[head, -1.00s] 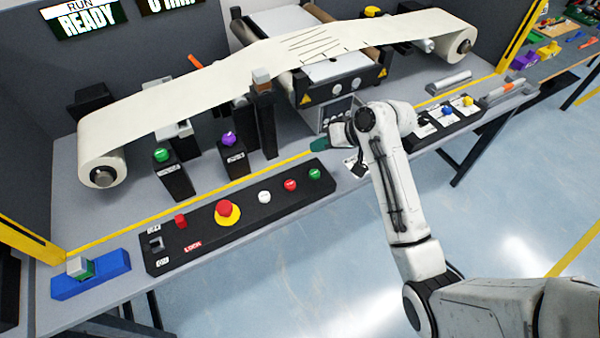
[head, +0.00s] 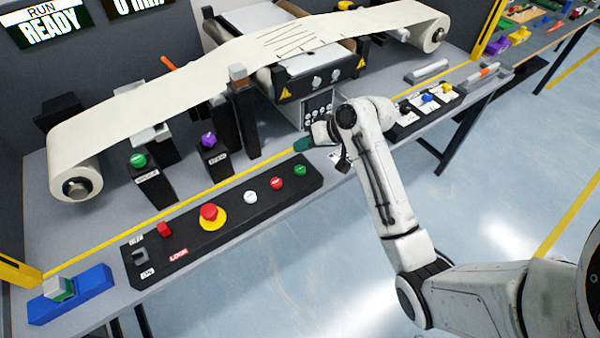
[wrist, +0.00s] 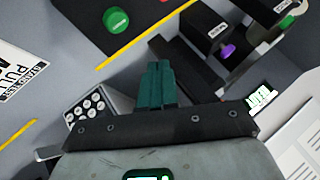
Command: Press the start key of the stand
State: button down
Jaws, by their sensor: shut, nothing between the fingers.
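A black control box (head: 232,220) lies along the bench front. It carries a green button (head: 300,170) at its right end, a red button (head: 276,183), a white button (head: 250,197) and a red mushroom button (head: 209,212) on yellow. A green knob (head: 138,160) and a purple knob (head: 208,139) top separate black posts; their labels are too small to read. I cannot tell which is the start key. My gripper (head: 303,144) is shut and empty above the bench, just behind the box's green end button, apart from it. Its dark green fingers (wrist: 158,80) show in the wrist view below the green button (wrist: 116,20).
A paper web (head: 190,82) runs over rollers above the bench. A keypad unit (head: 318,109) stands close behind my gripper. A black box with blue and yellow knobs (head: 428,108) sits to the right. A blue block (head: 72,297) lies at the left end.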

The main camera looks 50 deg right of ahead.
aim_at(304, 169)
notch_tip(304, 169, down, 4)
jog(key=b, duration=0.3)
jog(key=shift+f+b, duration=0.35)
jog(key=shift+f, duration=0.55)
jog(key=shift+f, duration=0.2)
dwell(1.1)
jog(key=shift+f, duration=0.2)
jog(key=shift+f, duration=0.45)
dwell(0.9)
jog(key=shift+r, duration=0.1)
jog(key=shift+r+p, duration=0.75)
jog(key=shift+p, duration=0.1)
jog(key=shift+r, duration=0.1)
